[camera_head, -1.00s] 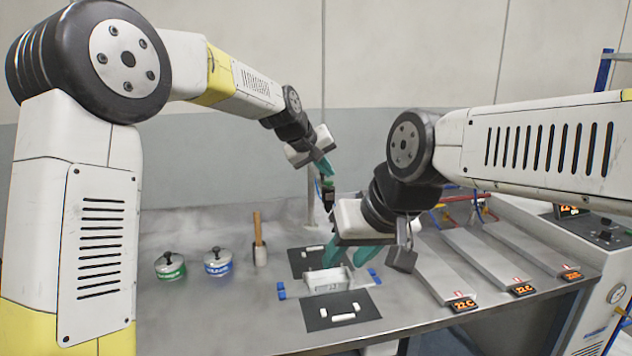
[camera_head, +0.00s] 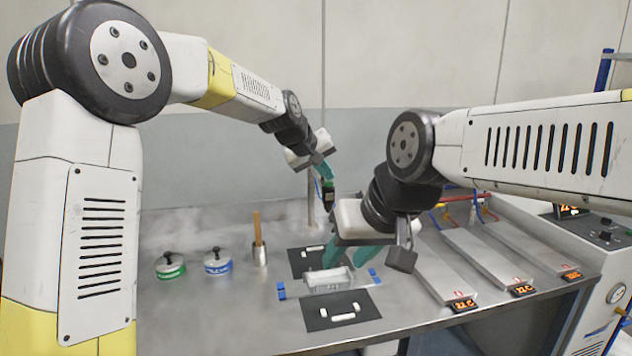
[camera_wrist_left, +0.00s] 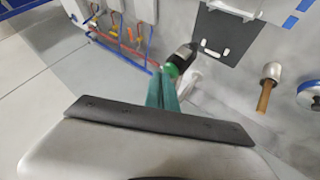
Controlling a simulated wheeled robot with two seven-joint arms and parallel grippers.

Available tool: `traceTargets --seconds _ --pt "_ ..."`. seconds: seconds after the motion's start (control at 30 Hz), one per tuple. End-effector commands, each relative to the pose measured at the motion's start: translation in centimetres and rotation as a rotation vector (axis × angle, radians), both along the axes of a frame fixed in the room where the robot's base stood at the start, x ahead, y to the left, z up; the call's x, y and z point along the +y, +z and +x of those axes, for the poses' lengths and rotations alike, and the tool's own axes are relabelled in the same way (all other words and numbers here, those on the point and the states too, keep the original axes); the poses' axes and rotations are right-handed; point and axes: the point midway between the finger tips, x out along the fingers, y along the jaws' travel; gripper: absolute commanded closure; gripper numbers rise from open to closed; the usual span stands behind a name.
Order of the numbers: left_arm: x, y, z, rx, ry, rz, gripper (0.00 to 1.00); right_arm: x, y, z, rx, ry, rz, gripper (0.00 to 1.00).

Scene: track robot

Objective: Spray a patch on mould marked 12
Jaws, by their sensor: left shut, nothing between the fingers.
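A pale box-like mould (camera_head: 326,281) stands on the bench between two blue clamps; the marking on its front is too small to read surely. A dark bottle with a green part (camera_wrist_left: 181,61) shows in the left wrist view; it also stands behind the moulds in the head view (camera_head: 328,194). My left gripper (camera_head: 328,178) is shut and empty, its teal fingertips close to the bottle's top; contact cannot be told. My right gripper (camera_head: 345,264) has its teal fingers apart, just behind and above the mould, and looks empty.
Dark mats (camera_head: 343,311) with white pieces lie before and behind the mould. Two lidded pots (camera_head: 218,262) and a cup with a wooden-handled tool (camera_head: 260,250) stand at left. Sloping metal plates (camera_head: 480,258) with displays are at right. The bench's front left is clear.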

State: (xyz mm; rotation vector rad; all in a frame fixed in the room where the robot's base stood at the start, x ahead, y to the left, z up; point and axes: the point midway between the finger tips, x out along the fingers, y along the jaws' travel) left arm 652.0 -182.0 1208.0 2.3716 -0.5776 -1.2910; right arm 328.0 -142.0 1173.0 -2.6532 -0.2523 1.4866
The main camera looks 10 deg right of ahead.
Motion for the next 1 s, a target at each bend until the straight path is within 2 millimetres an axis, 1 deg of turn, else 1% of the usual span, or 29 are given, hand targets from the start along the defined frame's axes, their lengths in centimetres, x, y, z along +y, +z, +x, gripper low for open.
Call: traceTargets --seconds 0.37,0.6,0.9,1.0 --pt "0.0 0.0 0.0 0.001 -0.001 0.000 1.00 0.0 0.0 0.0 0.000 0.000 0.000 0.60" --pt "0.0 0.9 0.0 -0.001 0.000 0.000 1.00 0.0 0.0 0.0 0.000 0.000 0.000 0.60" --pt "0.0 1.0 0.0 -0.001 -0.001 0.000 1.00 0.0 0.0 0.0 0.000 0.000 0.000 0.60" --pt "0.0 1.6 0.0 -0.001 -0.001 -0.001 1.00 0.0 0.0 0.0 0.000 0.000 0.000 0.60"
